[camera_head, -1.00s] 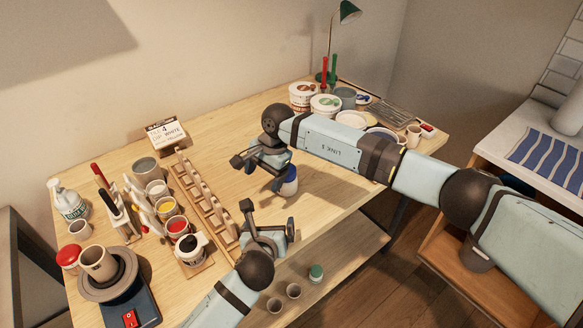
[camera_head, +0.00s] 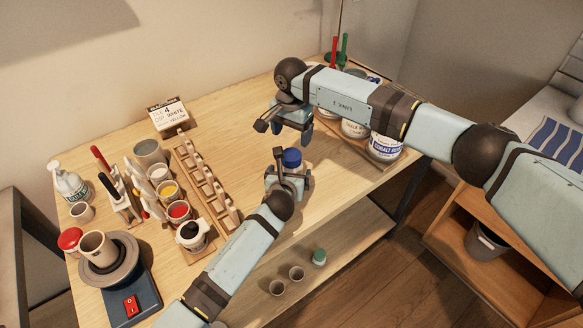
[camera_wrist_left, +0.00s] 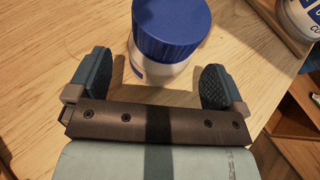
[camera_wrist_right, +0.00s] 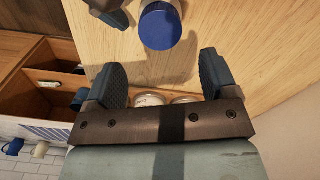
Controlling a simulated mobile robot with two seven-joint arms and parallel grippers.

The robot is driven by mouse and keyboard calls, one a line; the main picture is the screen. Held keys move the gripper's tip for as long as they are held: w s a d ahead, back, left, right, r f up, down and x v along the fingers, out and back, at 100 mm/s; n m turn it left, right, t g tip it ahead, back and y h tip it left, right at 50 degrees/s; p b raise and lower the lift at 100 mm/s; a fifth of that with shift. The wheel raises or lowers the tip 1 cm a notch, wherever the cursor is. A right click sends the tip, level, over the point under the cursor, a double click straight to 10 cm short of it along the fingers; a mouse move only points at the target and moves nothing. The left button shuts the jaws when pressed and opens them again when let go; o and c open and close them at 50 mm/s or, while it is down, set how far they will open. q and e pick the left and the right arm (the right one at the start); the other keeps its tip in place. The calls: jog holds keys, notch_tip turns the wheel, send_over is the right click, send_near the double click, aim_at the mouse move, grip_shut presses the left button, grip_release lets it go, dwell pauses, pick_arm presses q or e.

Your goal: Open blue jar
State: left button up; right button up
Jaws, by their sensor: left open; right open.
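The blue-lidded white jar (camera_head: 291,160) stands upright on the wooden table, with its lid on. It also shows in the left wrist view (camera_wrist_left: 168,35) and in the right wrist view (camera_wrist_right: 160,26). My left gripper (camera_head: 289,177) is open at table height, close to the jar. In the left wrist view its fingers (camera_wrist_left: 155,82) stand on either side, with the jar just ahead of and partly between them. My right gripper (camera_head: 285,128) is open and empty above the table, behind the jar. In its wrist view its fingers (camera_wrist_right: 157,80) are apart and the jar lies beyond them.
A wooden rack (camera_head: 205,185) and several paint cups stand left of the jar. A banding wheel (camera_head: 110,262) is at the front left. A cobalt-labelled tub (camera_head: 385,147) stands at the right, under my right arm. Bare table lies around the jar.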

pick_arm(q)
jog(key=shift+x, duration=1.3)
